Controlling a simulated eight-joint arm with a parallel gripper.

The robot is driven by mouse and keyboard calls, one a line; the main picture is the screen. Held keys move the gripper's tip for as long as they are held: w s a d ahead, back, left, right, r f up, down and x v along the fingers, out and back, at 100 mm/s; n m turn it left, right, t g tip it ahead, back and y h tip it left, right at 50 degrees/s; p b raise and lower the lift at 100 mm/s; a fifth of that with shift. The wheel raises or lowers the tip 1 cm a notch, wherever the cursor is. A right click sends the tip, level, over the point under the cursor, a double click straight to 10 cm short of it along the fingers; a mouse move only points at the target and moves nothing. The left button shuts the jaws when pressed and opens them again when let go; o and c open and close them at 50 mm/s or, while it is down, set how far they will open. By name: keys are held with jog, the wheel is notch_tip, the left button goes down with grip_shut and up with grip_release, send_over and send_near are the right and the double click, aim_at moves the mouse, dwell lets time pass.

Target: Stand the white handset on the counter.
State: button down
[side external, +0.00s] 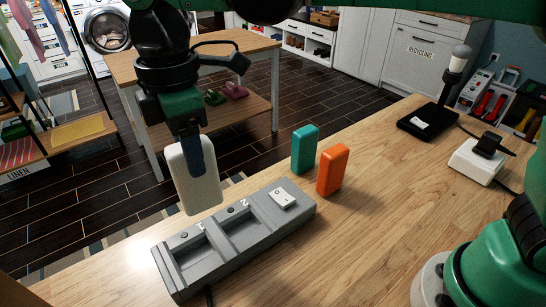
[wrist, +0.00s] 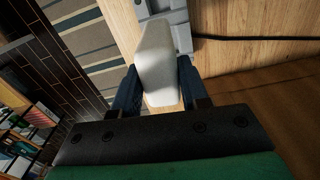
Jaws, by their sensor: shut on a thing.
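The white handset (side external: 193,176) is a rounded upright block. It hangs in my gripper (side external: 190,150), above and just behind the grey charging dock. In the wrist view the handset (wrist: 158,68) sits between the two dark fingers of my gripper (wrist: 157,88), which are shut on its sides. Its lower end looks clear of the counter (side external: 400,235), though the handset partly overlaps the dock's far edge in the side view. A teal handset (side external: 304,149) and an orange handset (side external: 332,169) stand upright on the counter behind the dock's right end.
The grey dock (side external: 240,244) has empty slots and a white switch (side external: 283,198). A black stand (side external: 430,121) and a white plug box (side external: 475,162) are at the right. A dark cable (wrist: 255,38) crosses the counter. The counter right of the dock is clear.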

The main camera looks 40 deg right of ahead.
jog(key=s+d+r+m, duration=0.1)
jog(key=d+r+m, duration=0.4)
jog(key=d, duration=0.8)
jog(key=s+d+r+m, duration=0.3)
jog(key=s+d, duration=0.6)
jog(key=d, duration=0.3)
notch_tip(320, 180, down, 19)
jog(key=shift+a+f, duration=0.1)
jog(key=shift+f, duration=0.1)
jog(key=shift+c, duration=2.3)
grip_release()
notch_tip(320, 180, up, 12)
jog(key=w+a+f+m+t, duration=0.2)
jog(key=w+f+m+t, duration=0.2)
jog(key=m+t, duration=0.3)
jog(key=shift+w+f+m, duration=0.4)
jog(key=shift+f+m, duration=0.45)
jog(key=shift+m, duration=0.15)
